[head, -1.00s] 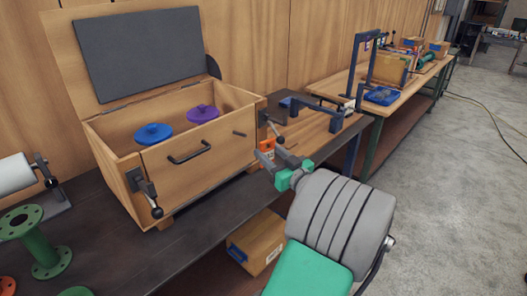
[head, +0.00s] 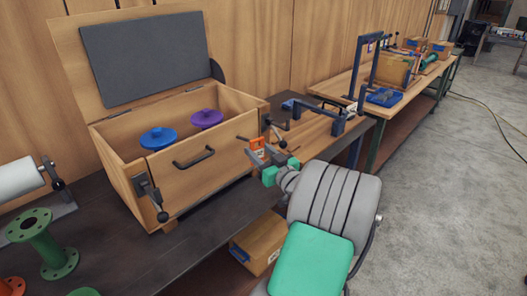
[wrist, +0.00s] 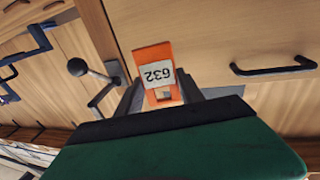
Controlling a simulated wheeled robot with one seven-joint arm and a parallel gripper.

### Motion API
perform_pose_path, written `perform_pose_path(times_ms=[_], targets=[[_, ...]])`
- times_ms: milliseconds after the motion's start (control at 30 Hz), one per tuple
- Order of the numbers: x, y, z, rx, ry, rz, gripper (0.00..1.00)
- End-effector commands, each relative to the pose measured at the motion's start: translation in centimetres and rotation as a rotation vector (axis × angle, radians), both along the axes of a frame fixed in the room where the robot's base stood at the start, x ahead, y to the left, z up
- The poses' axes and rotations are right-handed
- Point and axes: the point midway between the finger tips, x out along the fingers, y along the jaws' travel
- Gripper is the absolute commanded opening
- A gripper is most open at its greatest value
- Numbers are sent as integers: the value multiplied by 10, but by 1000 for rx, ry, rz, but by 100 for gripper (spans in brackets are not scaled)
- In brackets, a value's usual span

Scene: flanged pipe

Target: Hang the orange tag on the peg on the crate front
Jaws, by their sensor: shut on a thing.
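The orange tag (head: 257,145) is held in my gripper (head: 262,158), in front of the right part of the wooden crate's front (head: 205,170). The wrist view shows the tag (wrist: 153,60) with a white label reading 632, upside down, and a small opening near the fingers. The gripper's two fingers (wrist: 160,97) are shut on it. The peg (head: 243,138) is a short dark rod on the crate front, just left of the tag in the head view. The tag looks apart from it. I cannot make out the peg in the wrist view; the tag may hide it.
A black handle (head: 194,158) sits left of the peg. A ball-ended latch (head: 275,132) is at the crate's right corner, close to my gripper. The crate's lid is open; blue (head: 158,138) and purple (head: 206,118) discs show inside. Dark bench top lies in front.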

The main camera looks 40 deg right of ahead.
Motion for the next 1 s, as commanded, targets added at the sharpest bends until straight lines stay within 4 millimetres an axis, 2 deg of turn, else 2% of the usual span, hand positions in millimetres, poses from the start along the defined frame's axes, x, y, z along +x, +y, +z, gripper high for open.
perform_pose_path(times_ms=[767, 1000], targets=[[46, 2, -1, 1, 0, 1, 6], [57, 2, -7, 0, 0, 1, 6]])
